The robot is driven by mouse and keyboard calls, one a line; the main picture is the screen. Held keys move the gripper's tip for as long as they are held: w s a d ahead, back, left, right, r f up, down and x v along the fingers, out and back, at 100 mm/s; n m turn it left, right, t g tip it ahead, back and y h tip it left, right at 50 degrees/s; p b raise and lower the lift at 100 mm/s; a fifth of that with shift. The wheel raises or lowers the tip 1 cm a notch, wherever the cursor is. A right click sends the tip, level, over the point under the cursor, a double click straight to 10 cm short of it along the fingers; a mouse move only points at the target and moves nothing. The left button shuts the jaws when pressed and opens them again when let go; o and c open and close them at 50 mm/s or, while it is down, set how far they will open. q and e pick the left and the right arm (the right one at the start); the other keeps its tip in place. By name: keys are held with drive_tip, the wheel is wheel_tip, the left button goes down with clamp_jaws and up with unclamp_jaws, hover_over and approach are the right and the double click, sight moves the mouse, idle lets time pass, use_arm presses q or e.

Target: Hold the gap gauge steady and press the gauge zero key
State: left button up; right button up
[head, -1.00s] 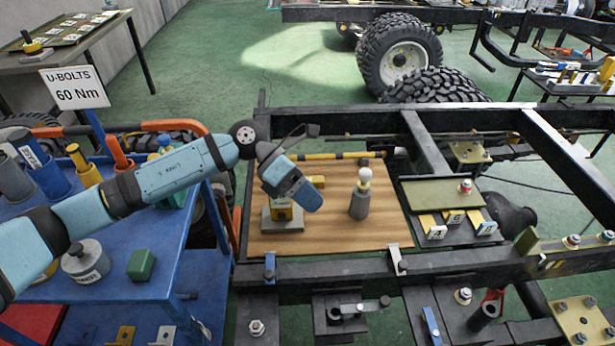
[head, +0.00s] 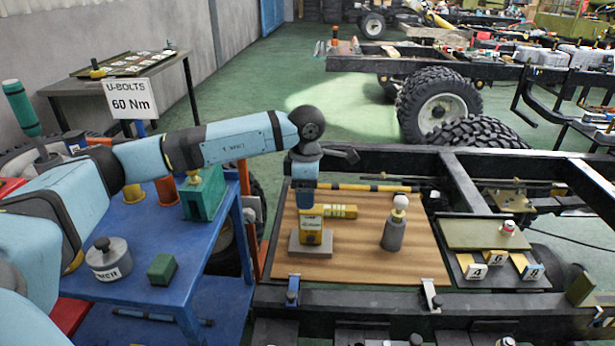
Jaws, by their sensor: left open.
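The gap gauge, as I take it, is the small yellow device (head: 312,232) standing upright on a grey block (head: 311,249) on the wooden board. Its front has a dark label; I cannot make out the zero key. My left gripper (head: 305,204) points straight down just above the gauge's top. It is open, but from this angle I cannot tell whether the fingers touch the gauge. The gripper hides part of the gauge's upper end. My right gripper is out of view.
A grey cylinder (head: 393,236) with a white ball top stands to the right on the wooden board (head: 363,264). Black chassis rails surround the board. The blue cart (head: 130,285) with pots stands at left.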

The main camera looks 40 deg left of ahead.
sight(307, 215)
use_arm(q)
wheel_tip(307, 215, down, 7)
drive_tip(key=shift+f+b, duration=0.2)
drive_tip(key=shift+b, duration=0.3)
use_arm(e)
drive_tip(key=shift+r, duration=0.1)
use_arm(q)
drive_tip(key=shift+c, duration=0.2)
drive_tip(key=c, duration=1.1)
drive_tip(key=shift+o, duration=0.2)
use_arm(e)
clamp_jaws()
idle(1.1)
